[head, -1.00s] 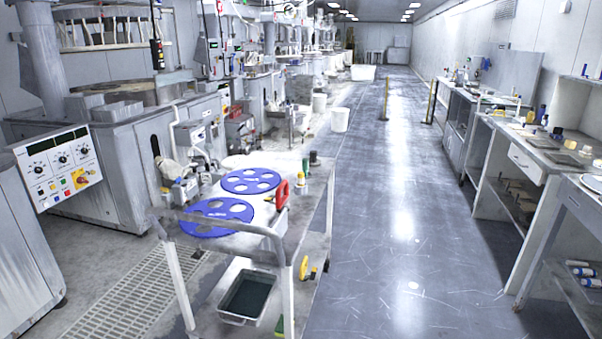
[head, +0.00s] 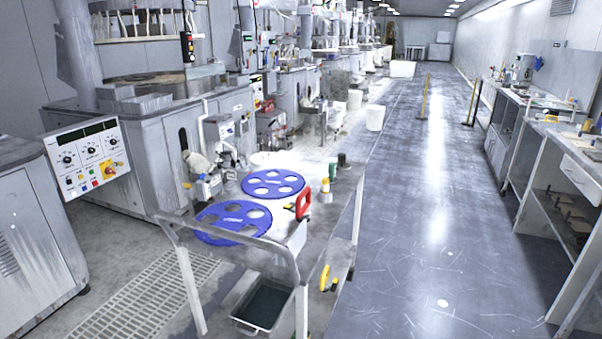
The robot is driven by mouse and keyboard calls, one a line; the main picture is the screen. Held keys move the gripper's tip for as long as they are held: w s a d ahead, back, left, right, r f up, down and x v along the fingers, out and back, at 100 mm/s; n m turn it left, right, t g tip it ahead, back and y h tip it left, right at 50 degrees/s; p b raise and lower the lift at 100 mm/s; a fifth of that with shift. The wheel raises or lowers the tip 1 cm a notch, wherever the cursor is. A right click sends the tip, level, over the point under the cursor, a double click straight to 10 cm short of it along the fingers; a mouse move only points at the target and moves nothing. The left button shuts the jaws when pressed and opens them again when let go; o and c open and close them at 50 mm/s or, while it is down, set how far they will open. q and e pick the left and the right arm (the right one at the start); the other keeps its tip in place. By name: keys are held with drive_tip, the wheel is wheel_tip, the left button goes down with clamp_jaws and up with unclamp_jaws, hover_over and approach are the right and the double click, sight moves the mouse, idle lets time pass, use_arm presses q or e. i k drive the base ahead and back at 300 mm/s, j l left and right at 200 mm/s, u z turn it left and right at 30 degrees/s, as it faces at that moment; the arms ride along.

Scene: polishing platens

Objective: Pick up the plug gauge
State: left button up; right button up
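I cannot make out a plug gauge for certain in the head view; the small items are too small to identify surely. On the trolley (head: 225,260) ahead, small upright pieces stand near the right edge: a dark green one (head: 341,160) and a white one with a yellow top (head: 325,190). A red-handled tool (head: 303,204) stands in front of them. A yellow and black item (head: 325,278) is lower, on the trolley's right side. Neither of my grippers is in view.
Two blue perforated discs (head: 233,222) (head: 272,184) lie on the trolley top, and a grey tray (head: 262,305) sits below. Polishing machines and a control panel (head: 85,155) line the left. Benches (head: 550,170) stand at right. The aisle floor (head: 420,240) between is clear.

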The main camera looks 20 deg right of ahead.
sight(333, 179)
drive_tip(key=i+l+u, duration=0.1)
drive_tip(key=l, duration=0.25)
drive_tip(key=i+l+u, duration=0.1)
drive_tip(key=l, duration=0.25)
drive_tip(key=i+l, duration=0.25)
drive_tip(key=l, duration=0.15)
drive_tip(key=i+l+u, duration=0.15)
drive_tip(key=l, duration=0.2)
drive_tip(key=i+l+u, duration=0.1)
drive_tip(key=l, duration=0.3)
drive_tip(key=i+l+u, duration=0.1)
drive_tip(key=l, duration=0.25)
